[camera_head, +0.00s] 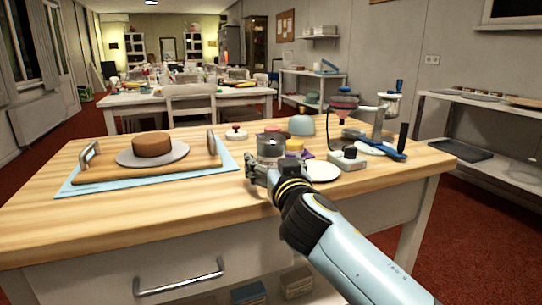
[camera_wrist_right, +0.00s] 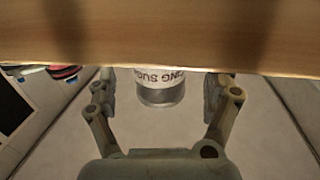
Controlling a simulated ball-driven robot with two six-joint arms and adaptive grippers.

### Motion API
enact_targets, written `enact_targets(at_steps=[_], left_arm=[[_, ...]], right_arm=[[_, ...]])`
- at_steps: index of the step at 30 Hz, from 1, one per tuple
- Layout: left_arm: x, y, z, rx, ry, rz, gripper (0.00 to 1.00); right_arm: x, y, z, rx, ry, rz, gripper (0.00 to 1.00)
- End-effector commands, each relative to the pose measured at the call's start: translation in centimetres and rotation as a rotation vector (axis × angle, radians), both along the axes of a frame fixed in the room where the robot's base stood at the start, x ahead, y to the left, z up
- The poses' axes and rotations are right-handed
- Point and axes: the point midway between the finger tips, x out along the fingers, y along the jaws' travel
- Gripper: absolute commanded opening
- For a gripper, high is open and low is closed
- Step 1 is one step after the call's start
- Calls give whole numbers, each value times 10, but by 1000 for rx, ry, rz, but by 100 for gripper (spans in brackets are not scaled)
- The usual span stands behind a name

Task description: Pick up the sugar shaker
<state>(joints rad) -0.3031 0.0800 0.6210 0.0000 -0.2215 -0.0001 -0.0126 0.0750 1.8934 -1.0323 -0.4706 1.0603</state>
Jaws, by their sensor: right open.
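The sugar shaker (camera_wrist_right: 160,88) shows in the right wrist view as a grey metal can with a white band of dark lettering. It also shows in the head view as a grey can (camera_head: 270,144) on the wooden worktable, its lower part hidden by my gripper. My right gripper (camera_head: 264,168) comes in from the front and is right at the shaker. In the wrist view the open fingers of the right gripper (camera_wrist_right: 165,92) stand on either side of the shaker, with a visible gap on each side. My left gripper is out of view.
A round brown cake (camera_head: 152,144) on a grey disc stands on a wooden tray (camera_head: 107,178) at left. A white plate (camera_head: 322,171), a yellow item (camera_head: 295,146), a small box with a black knob (camera_head: 347,159) and a blue-based stand (camera_head: 378,147) crowd the right.

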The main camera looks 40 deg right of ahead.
Motion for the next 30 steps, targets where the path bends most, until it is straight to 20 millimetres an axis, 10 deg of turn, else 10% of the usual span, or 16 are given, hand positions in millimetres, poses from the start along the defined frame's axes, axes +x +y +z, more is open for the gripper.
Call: enact_targets(at_steps=[14, 30], left_arm=[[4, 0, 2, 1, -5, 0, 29], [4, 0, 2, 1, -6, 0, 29]], right_arm=[[29, -12, 1, 1, 1, 1, 86], [28, -12, 1, 1, 1, 1, 15]])
